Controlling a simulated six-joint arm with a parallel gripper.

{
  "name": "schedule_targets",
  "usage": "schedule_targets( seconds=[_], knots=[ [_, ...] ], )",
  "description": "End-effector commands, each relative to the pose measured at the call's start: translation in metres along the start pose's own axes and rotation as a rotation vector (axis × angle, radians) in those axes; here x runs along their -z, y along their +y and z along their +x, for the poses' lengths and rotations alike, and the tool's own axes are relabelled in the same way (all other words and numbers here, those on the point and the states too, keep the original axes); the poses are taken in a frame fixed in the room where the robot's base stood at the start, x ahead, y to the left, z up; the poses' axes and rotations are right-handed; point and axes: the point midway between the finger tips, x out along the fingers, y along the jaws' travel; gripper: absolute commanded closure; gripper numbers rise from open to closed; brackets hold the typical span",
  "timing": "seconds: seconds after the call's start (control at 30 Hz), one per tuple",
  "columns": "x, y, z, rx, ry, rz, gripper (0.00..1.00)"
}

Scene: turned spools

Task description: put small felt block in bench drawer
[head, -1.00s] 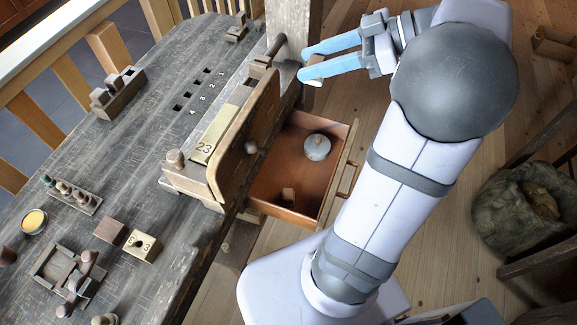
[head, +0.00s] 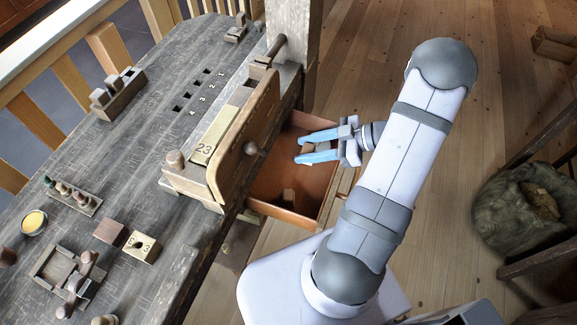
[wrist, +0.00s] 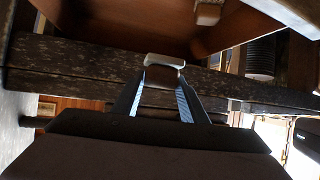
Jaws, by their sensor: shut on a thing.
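My gripper (head: 299,148) is over the open bench drawer (head: 327,199) in the head view, its blue fingers pointing left. It is shut on a small block, taken to be the felt block (wrist: 165,61), which shows between the fingertips in the wrist view with a pale edge and a brown face. In the head view the fingers mostly hide the block. The drawer is pulled out from the bench and has a reddish-brown inside. A small brown piece (head: 288,196) sits in its near corner. The grey round lidded thing in the drawer is hidden behind my gripper.
The wooden front board (head: 262,115) with a round knob stands at the bench edge beside the drawer. A thick post (head: 292,40) rises behind it. The worn bench top (head: 140,140) holds several small wooden pieces. A sack (head: 520,205) stands on the floor at right.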

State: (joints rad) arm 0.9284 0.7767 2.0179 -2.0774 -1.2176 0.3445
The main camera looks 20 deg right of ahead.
Motion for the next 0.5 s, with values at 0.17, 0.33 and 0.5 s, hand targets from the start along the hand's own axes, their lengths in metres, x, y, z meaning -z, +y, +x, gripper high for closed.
schedule_targets(
  seconds=[0.17, 0.33, 0.5],
  knots=[
    [-0.005, 0.0, 0.003, 0.0, 0.0, -0.001, 0.83],
    [-0.014, 0.0, 0.008, 0.001, 0.002, 0.004, 0.83],
    [-0.035, 0.0, 0.02, 0.001, 0.002, 0.003, 0.83]
  ],
)
